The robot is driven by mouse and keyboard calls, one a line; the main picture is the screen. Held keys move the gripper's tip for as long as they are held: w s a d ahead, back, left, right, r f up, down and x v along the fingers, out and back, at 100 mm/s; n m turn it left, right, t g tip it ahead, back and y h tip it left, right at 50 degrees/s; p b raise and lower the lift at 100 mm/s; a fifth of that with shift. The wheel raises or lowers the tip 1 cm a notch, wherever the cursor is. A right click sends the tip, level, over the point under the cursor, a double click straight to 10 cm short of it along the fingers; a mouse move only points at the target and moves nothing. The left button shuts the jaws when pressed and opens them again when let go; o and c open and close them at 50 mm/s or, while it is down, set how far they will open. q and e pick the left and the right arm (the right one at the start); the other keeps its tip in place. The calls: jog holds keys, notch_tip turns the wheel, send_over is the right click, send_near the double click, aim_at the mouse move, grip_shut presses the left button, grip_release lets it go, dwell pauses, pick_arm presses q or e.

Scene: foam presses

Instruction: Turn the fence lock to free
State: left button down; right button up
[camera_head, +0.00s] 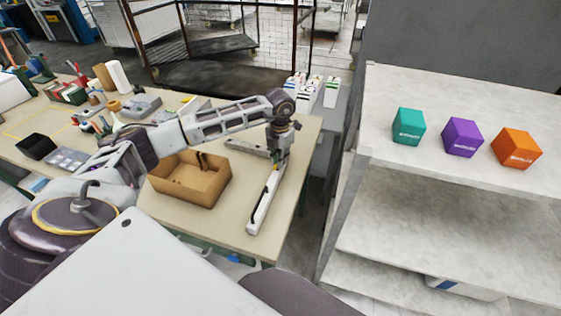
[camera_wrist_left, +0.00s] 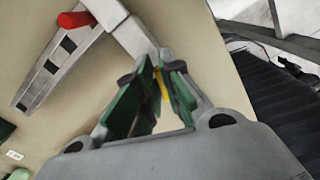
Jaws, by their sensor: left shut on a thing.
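A pale metal L-shaped fence (camera_head: 263,208) lies near the right end of the wooden table in the head view. In the left wrist view, one bar of the fence (camera_wrist_left: 45,82) carries a red knob (camera_wrist_left: 75,20), and another bar runs down to the fingertips. My left gripper (camera_head: 278,158) points down at the corner of the fence. Its green-padded fingers (camera_wrist_left: 160,68) are closed together in the left wrist view, with a narrow yellow strip (camera_wrist_left: 163,86) between them. The fingers hide most of what they grip, so I cannot tell the lock's setting. My right gripper is not in view.
An open cardboard box (camera_head: 180,192) stands beside the fence, under my left arm. Tools and a black bin (camera_head: 37,146) fill the table's left part. A pale shelf (camera_head: 385,165) with teal, purple and orange boxes stands to the right, across a gap.

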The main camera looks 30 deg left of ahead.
pick_arm(q)
jog(key=shift+a+n+b, duration=0.15)
jog(key=shift+n+b, duration=0.05)
jog(key=shift+n, duration=0.85)
jog(key=shift+a+n+b, duration=0.15)
jog(key=shift+n+b, duration=0.05)
jog(key=shift+n, duration=0.85)
jog(key=shift+w+r, duration=0.1)
jog(key=c, duration=1.6)
grip_release()
jog(key=shift+o, duration=0.2)
notch_tip(320, 180, up, 12)
